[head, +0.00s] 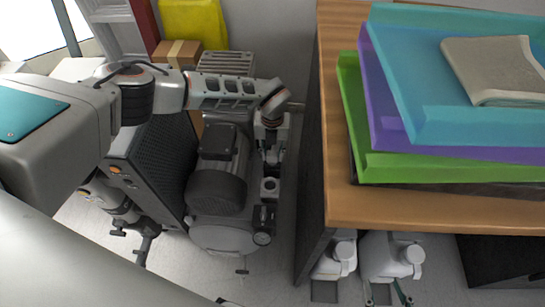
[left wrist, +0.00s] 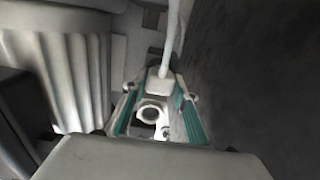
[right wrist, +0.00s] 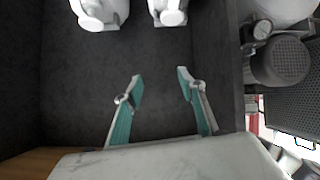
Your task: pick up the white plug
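In the head view my left gripper (head: 272,140) points down beside the compressor (head: 222,165). In the left wrist view its teal fingers (left wrist: 158,105) are apart, with a white ringed part (left wrist: 152,114) between them. A white rod ends at a pale block (left wrist: 160,86) just beyond it. I cannot tell whether the fingers touch any of these, or whether one is the white plug. In the right wrist view my right gripper (right wrist: 160,88) is open and empty over a dark surface; its teal fingertips show at the head view's lower edge (head: 386,294). Two white fittings (right wrist: 92,12) (right wrist: 170,10) lie beyond its tips.
A wooden desk (head: 420,210) carries green, purple and blue trays (head: 430,130) with a grey item. Its dark side panel (head: 312,190) stands close right of the compressor. A black perforated panel (head: 150,165) stands on the left. Cardboard boxes (head: 178,52) stand behind.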

